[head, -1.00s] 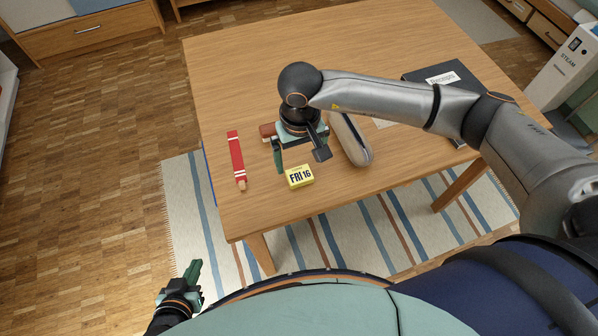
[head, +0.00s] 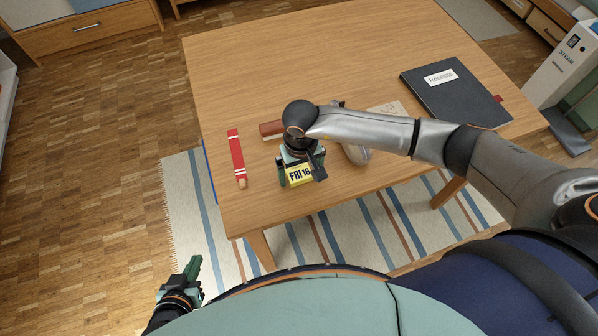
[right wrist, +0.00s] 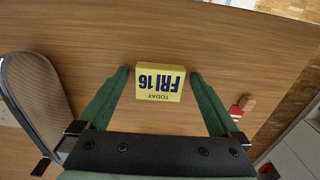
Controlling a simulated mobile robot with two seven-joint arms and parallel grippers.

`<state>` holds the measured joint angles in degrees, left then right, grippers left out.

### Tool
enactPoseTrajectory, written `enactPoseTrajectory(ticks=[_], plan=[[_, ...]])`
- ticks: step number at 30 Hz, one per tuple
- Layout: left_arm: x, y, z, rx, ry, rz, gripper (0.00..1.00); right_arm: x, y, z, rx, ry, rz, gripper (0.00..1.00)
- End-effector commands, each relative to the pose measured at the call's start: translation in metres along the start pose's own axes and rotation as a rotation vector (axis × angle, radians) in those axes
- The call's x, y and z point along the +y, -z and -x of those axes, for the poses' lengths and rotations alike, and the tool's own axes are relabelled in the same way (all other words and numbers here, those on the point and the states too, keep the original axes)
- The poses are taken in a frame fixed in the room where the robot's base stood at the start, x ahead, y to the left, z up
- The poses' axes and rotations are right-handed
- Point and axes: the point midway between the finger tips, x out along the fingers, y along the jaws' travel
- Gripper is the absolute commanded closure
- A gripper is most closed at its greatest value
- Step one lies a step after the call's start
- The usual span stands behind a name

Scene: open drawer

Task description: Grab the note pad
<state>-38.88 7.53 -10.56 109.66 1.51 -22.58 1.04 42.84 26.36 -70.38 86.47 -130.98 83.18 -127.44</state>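The note pad (head: 299,177) is a small yellow block printed "FRI 16", lying near the front edge of the wooden table. In the right wrist view the note pad (right wrist: 159,82) shows upside down with the word TODAY on it. My right gripper (head: 301,181) is right over it, pointing down. In the right wrist view the right gripper (right wrist: 159,74) is open, one finger on each side of the pad, with gaps visible. My left gripper (head: 193,271) is low at the left, off the table; its finger opening is not clear.
On the table (head: 260,70) are a red-and-white stick (head: 236,158) to the left, a reddish-brown block (head: 271,130) behind, a grey case (head: 357,153) to the right and a dark folder (head: 460,98) at far right. The table's far left is clear.

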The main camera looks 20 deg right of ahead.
Motion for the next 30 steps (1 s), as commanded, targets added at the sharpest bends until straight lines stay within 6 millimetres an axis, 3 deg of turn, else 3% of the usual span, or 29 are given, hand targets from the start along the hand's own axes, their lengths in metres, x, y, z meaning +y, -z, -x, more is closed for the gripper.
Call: enactPoseTrajectory(ticks=[2,20,30], plan=[[0.0,-0.0002,0.0,0.0,0.0,0.0,1.0,0.0001,0.0001,0.0003,0.0,0.0,0.0,0.11],[0.0,-0.0003,0.0001,0.0,0.0,0.0,1.0,0.0002,0.0002,0.0006,0.0,0.0,0.0,0.79],[0.0,-0.0003,0.0002,-0.001,0.0,0.0,1.0,0.0002,0.0007,0.0039,0.001,0.0,0.0,0.8]])
